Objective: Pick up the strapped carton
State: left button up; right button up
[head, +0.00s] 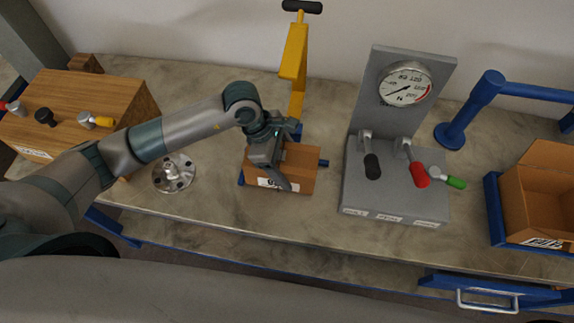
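The carton (302,171) is a small brown box with a white label on its front face, standing on the worktop near the middle. Blue parts show at its left and right sides; I cannot tell whether they are straps or a holder under it. My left gripper (280,186) comes in from the left and points down over the carton's left half, hiding part of its top. I cannot tell whether its fingers touch the carton or how far apart they are. My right gripper is out of view.
A yellow upright tool (295,55) stands close behind the carton. A grey gauge panel (380,200) with levers is to its right, and a metal flange (174,174) to its left. A wooden box (85,97) is far left, an open carton (540,200) far right.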

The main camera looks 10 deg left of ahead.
pick_arm(q)
jog(key=shift+r+b, duration=1.05)
jog(key=shift+r, duration=0.35)
jog(key=s+b, duration=0.5)
jog(key=s, duration=0.7)
jog(key=shift+s+f, duration=0.1)
jog(key=shift+s, duration=0.1)
jog(key=shift+s+r+p, duration=0.35)
jog(key=shift+s+p, duration=0.2)
jog(key=s+p, duration=0.2)
jog(key=p, duration=0.2)
jog(key=shift+s, duration=0.4)
jog(key=shift+s+d+f+p, duration=0.1)
jog(key=shift+s+f+p, duration=0.1)
jog(key=shift+s+p, duration=0.65)
jog(key=shift+s, duration=0.1)
